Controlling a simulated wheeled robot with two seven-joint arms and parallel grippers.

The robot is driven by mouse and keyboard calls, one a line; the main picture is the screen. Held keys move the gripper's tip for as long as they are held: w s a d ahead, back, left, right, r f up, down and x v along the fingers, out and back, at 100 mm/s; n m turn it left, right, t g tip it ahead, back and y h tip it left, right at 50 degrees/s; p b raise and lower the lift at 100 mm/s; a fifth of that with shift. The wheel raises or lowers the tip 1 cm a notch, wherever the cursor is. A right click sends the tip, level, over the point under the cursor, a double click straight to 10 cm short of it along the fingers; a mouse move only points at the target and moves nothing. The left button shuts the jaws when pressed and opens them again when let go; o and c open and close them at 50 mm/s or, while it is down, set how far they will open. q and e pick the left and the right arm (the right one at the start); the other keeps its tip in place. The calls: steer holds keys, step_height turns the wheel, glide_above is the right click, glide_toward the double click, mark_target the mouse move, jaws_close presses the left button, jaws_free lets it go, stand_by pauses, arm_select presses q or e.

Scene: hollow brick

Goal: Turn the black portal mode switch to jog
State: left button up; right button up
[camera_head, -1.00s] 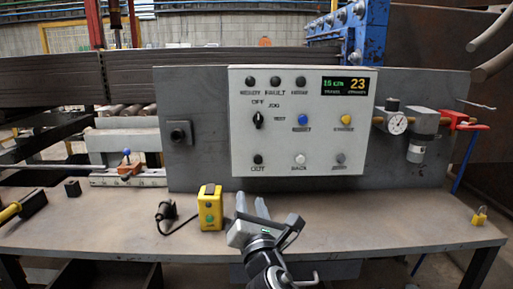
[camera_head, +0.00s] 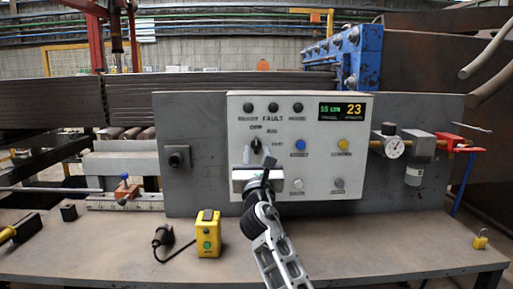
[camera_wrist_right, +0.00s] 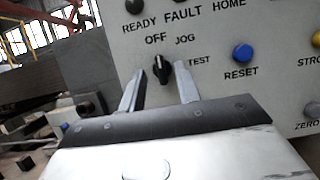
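The black mode switch (camera_head: 256,146) is a small knob on the white control panel (camera_head: 350,135). In the wrist view the knob (camera_wrist_right: 161,69) has its upper end toward OFF, with JOG to the upper right and TEST to the right. My right gripper (camera_head: 257,157) is in front of the panel, just below the switch. In the wrist view its two fingers (camera_wrist_right: 159,76) are apart, one on each side of the knob; contact is not visible. The gripper body hides part of the panel's lower left. My left gripper is not in view.
A blue reset button (camera_wrist_right: 242,53) is right of the switch. A yellow button (camera_head: 343,144) and a display (camera_head: 343,111) are also on the panel.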

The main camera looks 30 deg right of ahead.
mark_target(256, 144)
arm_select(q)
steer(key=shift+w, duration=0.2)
arm_select(e)
steer(key=shift+x, duration=1.5)
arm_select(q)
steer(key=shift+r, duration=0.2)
arm_select(e)
steer(key=shift+c, duration=0.3)
jaws_close()
steer(key=shift+f, duration=0.1)
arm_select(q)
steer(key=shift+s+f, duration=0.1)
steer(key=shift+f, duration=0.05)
